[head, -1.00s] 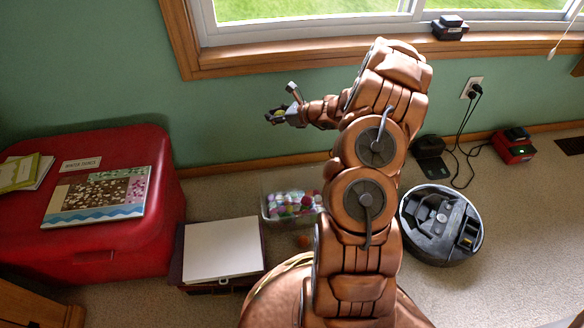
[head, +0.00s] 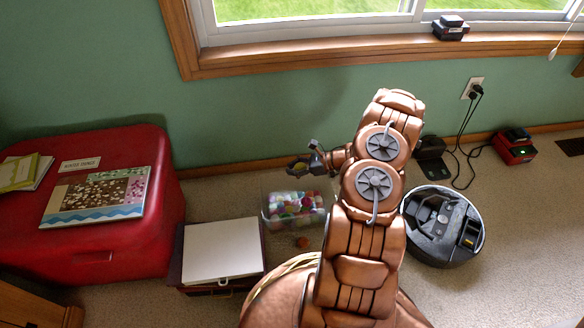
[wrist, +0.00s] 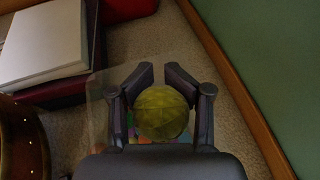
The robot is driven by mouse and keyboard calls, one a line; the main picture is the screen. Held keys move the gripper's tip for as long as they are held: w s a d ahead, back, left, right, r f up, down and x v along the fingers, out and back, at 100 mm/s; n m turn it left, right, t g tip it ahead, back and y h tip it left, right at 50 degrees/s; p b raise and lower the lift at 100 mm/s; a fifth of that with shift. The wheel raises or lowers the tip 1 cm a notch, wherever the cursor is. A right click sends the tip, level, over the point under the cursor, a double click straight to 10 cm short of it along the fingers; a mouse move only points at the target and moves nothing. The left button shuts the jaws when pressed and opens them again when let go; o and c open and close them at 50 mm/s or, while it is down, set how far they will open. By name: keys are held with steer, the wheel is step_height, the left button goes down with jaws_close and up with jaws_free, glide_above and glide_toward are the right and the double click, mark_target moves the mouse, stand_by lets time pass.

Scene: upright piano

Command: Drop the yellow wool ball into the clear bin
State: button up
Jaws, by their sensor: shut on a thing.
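My gripper (head: 299,168) is shut on the yellow wool ball, which sits between its fingers in the wrist view (wrist: 161,114). In the head view the ball is small and mostly covered by the fingers. The clear bin (head: 268,217) stands on the carpet by the wall and holds several coloured balls. My gripper is above the bin's far side in the head view. In the wrist view part of the bin's clear wall (wrist: 97,88) and some coloured contents show beneath the ball and fingers.
A white binder (head: 222,250) on a dark case lies left of the bin, beside a red storage tub (head: 110,255). A small reddish-brown ball (head: 302,242) lies on the carpet in front of the bin. A robot vacuum (head: 443,225) is at right. The green wall is close behind.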

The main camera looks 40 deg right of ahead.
step_height(320, 180, down, 6)
steer(key=b, duration=0.2)
steer(key=shift+r+b, duration=0.15)
steer(key=shift+b, duration=0.15)
steer(key=o, duration=1.1)
steer(key=shift+d, duration=0.1)
steer(key=v, duration=1.2)
steer(key=shift+w, duration=0.1)
